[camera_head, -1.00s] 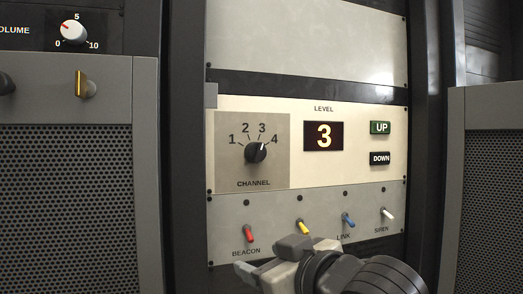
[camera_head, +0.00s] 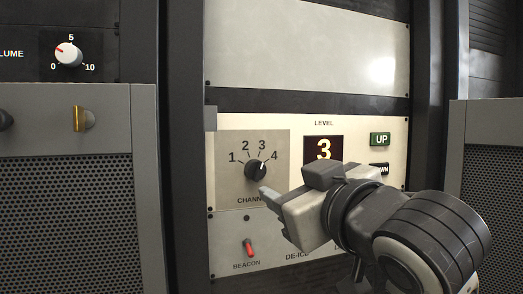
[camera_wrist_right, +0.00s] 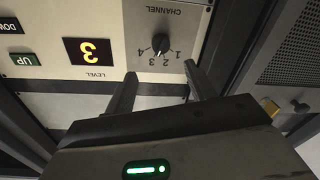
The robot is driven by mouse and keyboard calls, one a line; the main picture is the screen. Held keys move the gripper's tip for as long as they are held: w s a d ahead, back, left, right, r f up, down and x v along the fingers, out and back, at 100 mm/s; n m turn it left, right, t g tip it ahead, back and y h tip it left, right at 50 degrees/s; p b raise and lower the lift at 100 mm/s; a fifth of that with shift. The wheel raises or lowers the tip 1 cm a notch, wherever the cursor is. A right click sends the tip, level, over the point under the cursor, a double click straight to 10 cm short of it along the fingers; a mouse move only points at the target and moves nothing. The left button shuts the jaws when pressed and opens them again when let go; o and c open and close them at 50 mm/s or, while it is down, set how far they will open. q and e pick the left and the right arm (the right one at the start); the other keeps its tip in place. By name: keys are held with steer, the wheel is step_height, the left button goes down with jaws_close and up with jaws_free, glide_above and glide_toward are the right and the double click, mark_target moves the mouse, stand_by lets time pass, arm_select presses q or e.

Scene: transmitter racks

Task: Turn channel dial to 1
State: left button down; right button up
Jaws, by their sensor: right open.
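The channel dial (camera_head: 255,170) is a round black knob with a white pointer mark on a grey plate marked 1 to 4. The mark points up and right, around 3 to 4; I cannot tell exactly which. My right gripper (camera_head: 272,196) is just below and right of the dial in the head view, apart from it and covering part of the CHANNEL label. In the right wrist view, upside down, the dial (camera_wrist_right: 160,46) lies beyond the gap between the two spread, empty fingers of my right gripper (camera_wrist_right: 160,70). My left gripper is not in view.
A LEVEL display (camera_head: 323,149) shows 3, with UP (camera_head: 380,139) and DOWN (camera_head: 379,169) buttons to its right. A red BEACON switch (camera_head: 249,247) sticks out below the dial. My right arm hides the other switches. A volume knob (camera_head: 68,54) is at upper left.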

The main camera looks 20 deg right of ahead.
mark_target(261, 173)
steer(key=w, duration=0.3)
steer(key=w+p, duration=0.1)
steer(key=w, duration=0.3)
steer(key=w+a, duration=0.1)
steer(key=w, duration=0.3)
steer(key=shift+a+p, duration=0.1)
steer(key=shift+p, duration=0.25)
steer(key=c, duration=1)
